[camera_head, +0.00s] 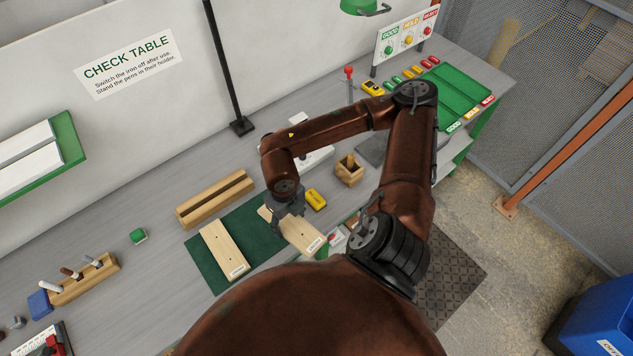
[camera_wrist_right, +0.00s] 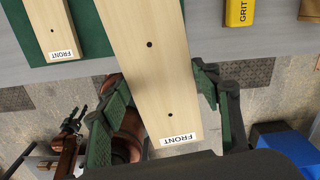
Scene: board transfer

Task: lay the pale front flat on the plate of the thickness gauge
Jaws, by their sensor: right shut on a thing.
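The pale front (camera_head: 305,238), a light wooden board with two dark holes and a FRONT label, is in my right gripper (camera_head: 288,207). In the wrist view my green-padded fingers (camera_wrist_right: 160,95) stand on both long sides of this board (camera_wrist_right: 150,50). Its labelled end sticks out past the table edge; whether it is lifted clear of the mat I cannot tell. A grey plate (camera_head: 371,151), partly behind my right arm, may belong to the thickness gauge; I cannot be sure. A dark shape at the wrist view's lower left may be my left gripper (camera_wrist_right: 72,122), its jaws unclear.
A second FRONT board (camera_head: 222,249) lies on the green mat (camera_head: 205,272). A slotted wooden block (camera_head: 215,199), a yellow grit block (camera_head: 316,199) and a small wooden box (camera_head: 349,171) stand nearby. A black post (camera_head: 228,70) rises at the back.

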